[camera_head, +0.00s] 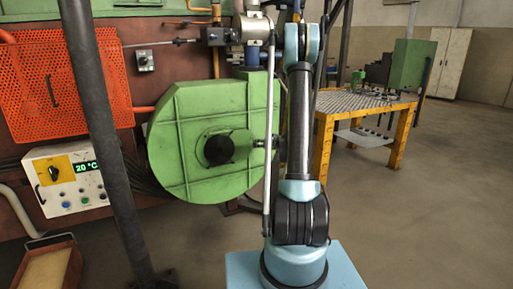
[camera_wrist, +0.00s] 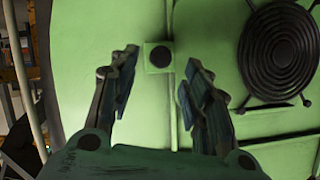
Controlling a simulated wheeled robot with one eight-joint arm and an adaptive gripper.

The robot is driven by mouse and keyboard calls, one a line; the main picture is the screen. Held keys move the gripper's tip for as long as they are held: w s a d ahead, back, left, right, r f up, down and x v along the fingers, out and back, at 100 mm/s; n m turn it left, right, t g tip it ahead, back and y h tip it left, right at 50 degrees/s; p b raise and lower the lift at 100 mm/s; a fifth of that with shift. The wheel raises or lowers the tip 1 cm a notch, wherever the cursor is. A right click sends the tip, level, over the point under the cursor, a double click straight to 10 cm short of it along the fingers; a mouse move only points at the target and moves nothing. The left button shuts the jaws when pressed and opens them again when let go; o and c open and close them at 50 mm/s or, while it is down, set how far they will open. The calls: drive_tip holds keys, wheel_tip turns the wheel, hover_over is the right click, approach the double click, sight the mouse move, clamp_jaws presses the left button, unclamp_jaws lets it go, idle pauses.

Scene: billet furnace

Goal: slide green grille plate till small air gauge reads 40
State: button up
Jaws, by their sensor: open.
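In the wrist view my gripper (camera_wrist: 158,74) is open, its fingers pointing at a green housing wall. A small green square block (camera_wrist: 150,66) with a dark round centre shows between and just beyond the fingertips; I cannot tell whether they touch it. A round black ringed grille (camera_wrist: 283,50) is on the green surface at the right. I cannot make out a separate sliding plate edge. In the head view the green blower housing (camera_head: 172,155) stands left of my arm; my gripper is not seen there. No air gauge can be read.
A control box (camera_head: 72,178) with a green "20 °C" display is at the left, below an orange perforated guard (camera_head: 70,85). A dark post (camera_head: 100,130) stands in front. A yellow-framed table (camera_head: 365,105) is at the right. Open floor (camera_head: 430,200) lies at the right.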

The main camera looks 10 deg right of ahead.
drive_tip(key=shift+x, duration=2.55)
